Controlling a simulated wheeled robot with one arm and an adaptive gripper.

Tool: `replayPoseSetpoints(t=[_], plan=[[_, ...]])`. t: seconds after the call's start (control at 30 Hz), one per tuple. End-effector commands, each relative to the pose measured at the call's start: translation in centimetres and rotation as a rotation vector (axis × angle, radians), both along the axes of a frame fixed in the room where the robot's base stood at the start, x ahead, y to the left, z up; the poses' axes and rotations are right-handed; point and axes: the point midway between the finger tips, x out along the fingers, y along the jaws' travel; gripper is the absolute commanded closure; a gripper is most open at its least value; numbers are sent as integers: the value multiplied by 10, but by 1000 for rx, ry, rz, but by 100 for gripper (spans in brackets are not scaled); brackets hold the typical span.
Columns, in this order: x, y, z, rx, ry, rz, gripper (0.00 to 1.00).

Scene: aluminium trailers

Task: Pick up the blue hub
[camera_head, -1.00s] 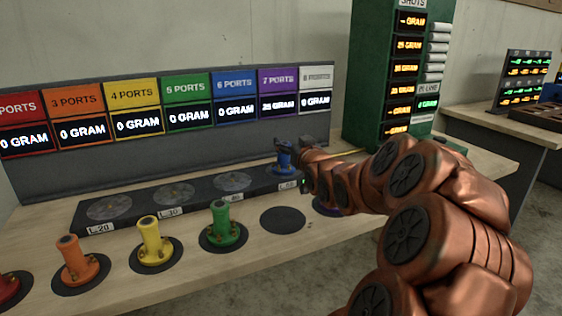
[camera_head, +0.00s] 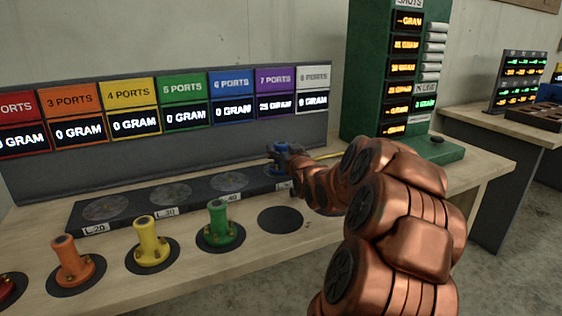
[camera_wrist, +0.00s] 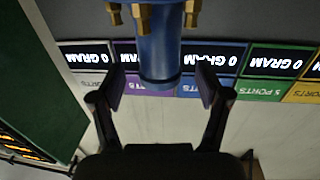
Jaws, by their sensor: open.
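The blue hub (camera_head: 279,151) stands at the right end of the long black platform (camera_head: 150,212) in the head view, partly hidden by my gripper. In the wrist view the blue hub (camera_wrist: 158,50) shows close up and upside down, with a blue cylindrical stem and brass fittings. My gripper (camera_wrist: 160,92) is open, with one finger on each side of the stem's end. Gaps show between the fingers and the stem. In the head view my gripper (camera_head: 293,160) is at the hub, its fingers too small to make out clearly.
Green (camera_head: 219,223), yellow (camera_head: 151,242) and orange (camera_head: 73,262) hubs stand on black discs along the front. One black disc (camera_head: 280,219) is empty. A display board (camera_head: 140,165) stands behind the platform, and a green cabinet (camera_head: 375,70) is at the right.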

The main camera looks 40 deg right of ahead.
Motion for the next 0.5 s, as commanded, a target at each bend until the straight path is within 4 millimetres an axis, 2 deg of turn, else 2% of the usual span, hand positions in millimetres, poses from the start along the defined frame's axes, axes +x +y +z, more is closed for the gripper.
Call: replayPoseSetpoints(t=[0.2,0.5], plan=[[15,-7,-1,1,2,0,24],[16,-8,0,0,1,0,26]])
